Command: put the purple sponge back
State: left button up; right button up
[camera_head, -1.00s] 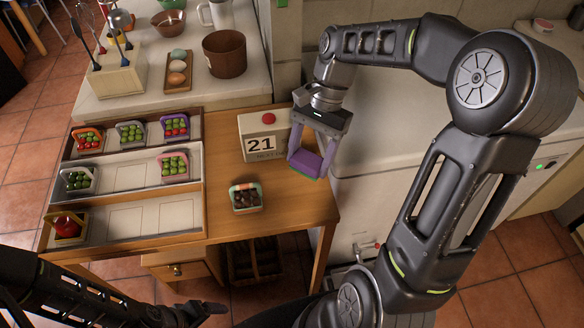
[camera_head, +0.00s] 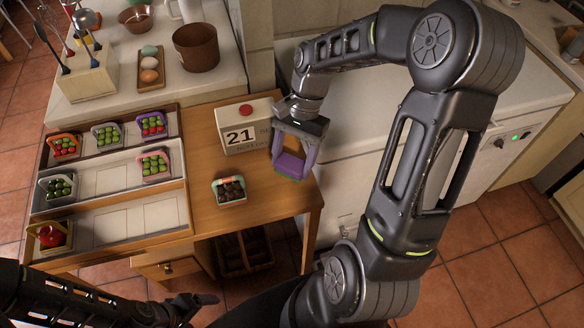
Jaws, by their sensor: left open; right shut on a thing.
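The purple sponge (camera_head: 289,167), with a green underside, is held between the fingers of my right gripper (camera_head: 291,160). My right gripper is shut on it, over the right side of the wooden table (camera_head: 255,205), just right of the calendar block. I cannot tell whether the sponge touches the table top. My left gripper (camera_head: 195,304) is low at the bottom left, in front of the table, open and empty, well away from the sponge.
A calendar block (camera_head: 243,128) reading 21 stands left of the sponge. A small basket of dark items (camera_head: 230,190) sits on the table. A stepped rack (camera_head: 120,180) at left holds several small fruit baskets and has bare marked spaces. A counter (camera_head: 215,80) stands behind.

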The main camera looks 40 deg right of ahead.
aim_at(292, 171)
notch_tip(292, 171, down, 4)
jog(key=shift+r+p, duration=0.2)
jog(key=shift+p, duration=0.1)
jog(key=shift+f, duration=0.15)
jog(key=shift+f, duration=0.15)
jog(key=o, duration=1.2)
jog(key=shift+r, duration=0.25)
jog(key=b+v, duration=0.2)
jog(key=v, duration=1)
